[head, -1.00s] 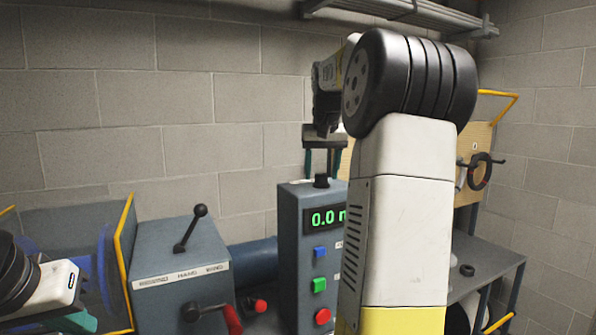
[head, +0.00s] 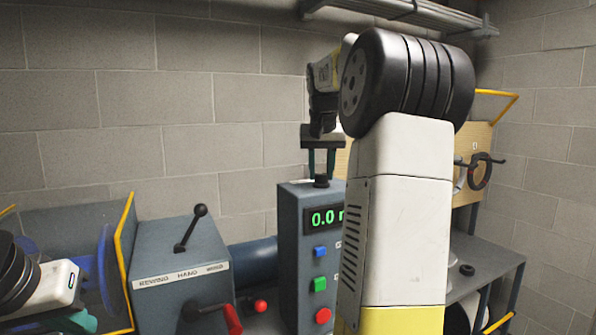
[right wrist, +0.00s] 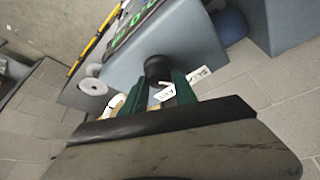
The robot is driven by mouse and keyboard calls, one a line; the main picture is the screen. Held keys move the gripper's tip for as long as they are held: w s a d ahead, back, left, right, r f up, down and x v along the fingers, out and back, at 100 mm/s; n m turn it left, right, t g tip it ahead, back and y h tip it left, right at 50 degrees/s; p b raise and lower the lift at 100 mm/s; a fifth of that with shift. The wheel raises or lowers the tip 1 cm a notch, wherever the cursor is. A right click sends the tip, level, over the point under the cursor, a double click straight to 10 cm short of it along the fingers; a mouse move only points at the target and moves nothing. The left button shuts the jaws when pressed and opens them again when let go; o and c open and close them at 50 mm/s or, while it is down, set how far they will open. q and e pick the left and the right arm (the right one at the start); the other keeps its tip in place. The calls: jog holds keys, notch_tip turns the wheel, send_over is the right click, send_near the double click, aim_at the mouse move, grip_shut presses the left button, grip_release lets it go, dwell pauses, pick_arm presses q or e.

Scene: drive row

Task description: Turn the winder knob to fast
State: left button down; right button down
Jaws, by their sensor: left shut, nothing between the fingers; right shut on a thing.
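The black winder knob (head: 321,181) stands on top of the grey control box (head: 288,230). My right gripper (head: 321,172) comes down from above with its green fingers shut on the knob, one on each side. The right wrist view shows the knob (right wrist: 157,68) between the fingertips (right wrist: 161,82). Small white labels (right wrist: 200,75) lie beside it on the box top; I cannot read them surely, nor where the knob points. My left gripper (head: 80,321) is at the lower left edge, partly cut off, shut and away from the box.
The box front has a green display (head: 326,218) reading 0.0, with blue, green and red buttons below. A grey lever housing (head: 180,255) with a black-ball lever and a red handle stands left. My right arm hides the box's right side. A shelf (head: 490,262) stands right.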

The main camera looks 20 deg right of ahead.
jog(key=m+g+h, duration=0.1)
jog(key=m, duration=0.2)
jog(key=m+h, duration=0.1)
jog(key=m, duration=0.3)
jog(key=shift+w+a+g, duration=0.15)
jog(key=shift+a+g, duration=0.05)
jog(key=shift+g, duration=0.2)
jog(key=m, duration=0.2)
jog(key=m+g, duration=0.1)
jog(key=m, duration=0.1)
jog(key=shift+w+g+h, duration=0.1)
jog(key=shift+g+h, duration=0.2)
jog(key=shift+h, duration=0.1)
jog(key=shift+m+g, duration=0.7)
jog(key=shift+m, duration=1.2)
jog(key=c, duration=1)
grip_release()
jog(key=v, duration=0.7)
jog(key=shift+r, duration=0.35)
jog(key=shift+w+a, duration=0.1)
jog(key=shift+a, duration=0.05)
